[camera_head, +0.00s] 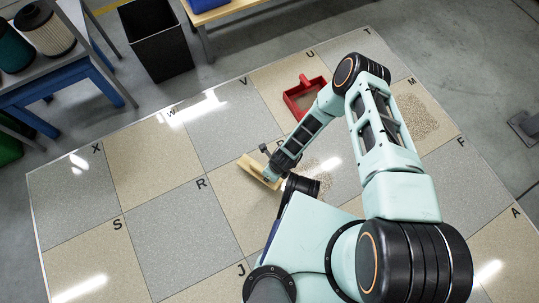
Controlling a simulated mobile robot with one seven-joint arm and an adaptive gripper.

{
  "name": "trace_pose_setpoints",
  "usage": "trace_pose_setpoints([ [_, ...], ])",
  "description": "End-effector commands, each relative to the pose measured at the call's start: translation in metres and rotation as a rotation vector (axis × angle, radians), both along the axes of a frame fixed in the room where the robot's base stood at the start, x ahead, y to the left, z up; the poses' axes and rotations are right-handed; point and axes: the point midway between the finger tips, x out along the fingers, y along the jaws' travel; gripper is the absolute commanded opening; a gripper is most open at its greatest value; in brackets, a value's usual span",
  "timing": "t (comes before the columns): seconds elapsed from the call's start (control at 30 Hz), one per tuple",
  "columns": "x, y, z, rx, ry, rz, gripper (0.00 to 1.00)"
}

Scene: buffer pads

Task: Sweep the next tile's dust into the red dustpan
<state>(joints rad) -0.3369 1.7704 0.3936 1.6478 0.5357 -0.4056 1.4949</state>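My gripper (272,160) is near the middle of the tiled floor. It appears shut on a pale wooden brush (257,172), whose long head is tilted close to the floor; the grip itself is partly hidden by my arm. The red dustpan (297,98) lies on the beige tile by the letter U, behind and right of my gripper. Speckled dust (327,172) lies on the grey tile right of my gripper, partly covered by my arm. Another dust patch (418,116) lies on the beige tile by the letter M, right of my arm.
Lettered beige and grey tiles (152,168) spread across the floor, with clear room on the left. A black bin (157,45) stands behind them. A blue-framed bench (75,80) with canisters is at the upper left. My arm hides much of the right middle.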

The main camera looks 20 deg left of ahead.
Motion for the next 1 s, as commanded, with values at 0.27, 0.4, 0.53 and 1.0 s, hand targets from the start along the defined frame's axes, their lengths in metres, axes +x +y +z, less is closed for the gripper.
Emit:
trace_pose_setpoints([
  [0.27,0.000,0.000,-0.003,0.000,0.000,0.000,0.00],
  [0.4,0.000,0.000,-0.007,0.000,0.000,-0.001,0.00],
  [0.53,0.000,0.000,-0.010,0.000,0.000,-0.001,0.00],
  [1.0,0.000,0.000,-0.013,0.000,0.000,-0.001,0.00],
])
